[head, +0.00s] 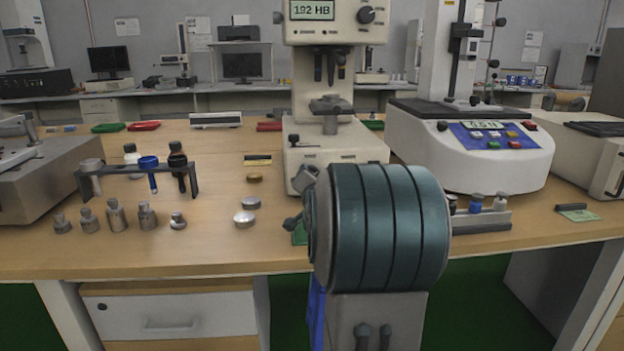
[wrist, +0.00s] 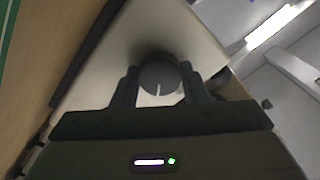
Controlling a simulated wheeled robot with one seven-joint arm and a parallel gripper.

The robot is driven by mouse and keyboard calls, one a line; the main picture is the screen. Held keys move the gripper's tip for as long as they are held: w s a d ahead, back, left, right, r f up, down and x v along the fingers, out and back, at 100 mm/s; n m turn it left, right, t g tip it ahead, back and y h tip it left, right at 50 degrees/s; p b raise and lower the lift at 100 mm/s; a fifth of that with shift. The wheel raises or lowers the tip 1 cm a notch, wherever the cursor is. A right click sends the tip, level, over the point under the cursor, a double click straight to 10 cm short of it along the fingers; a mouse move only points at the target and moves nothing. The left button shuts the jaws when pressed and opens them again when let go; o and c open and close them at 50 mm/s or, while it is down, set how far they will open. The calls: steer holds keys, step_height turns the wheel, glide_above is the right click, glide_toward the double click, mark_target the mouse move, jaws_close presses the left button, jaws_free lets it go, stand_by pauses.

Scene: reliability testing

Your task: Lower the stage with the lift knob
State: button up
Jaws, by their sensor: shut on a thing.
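The hardness tester (head: 335,152) stands at the middle of the bench, with a display reading 192 HB. Its stage (head: 331,106) is a dark round-topped platform on a post, below the indenter and apart from it. In the wrist view, the lift knob (wrist: 158,73) is a dark round knob with a pale mark, on a light housing. My gripper (wrist: 158,88) is shut on the knob, one finger on each side. In the head view my arm hides the gripper and the lower right of the tester.
A white tester (head: 490,160) with a blue panel stands to the right. On the left are a dark rack (head: 135,178) and several metal fittings (head: 116,215). Small discs (head: 244,218) lie left of the hardness tester. Bare wood shows around them.

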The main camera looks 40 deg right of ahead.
steer(key=o, duration=1)
steer(key=p+v, duration=0.2)
steer(key=v, duration=1)
steer(key=shift+s+r+p, duration=0.1)
steer(key=shift+s+p, duration=0.05)
steer(key=shift+p, duration=0.15)
steer(key=shift+v, duration=0.8)
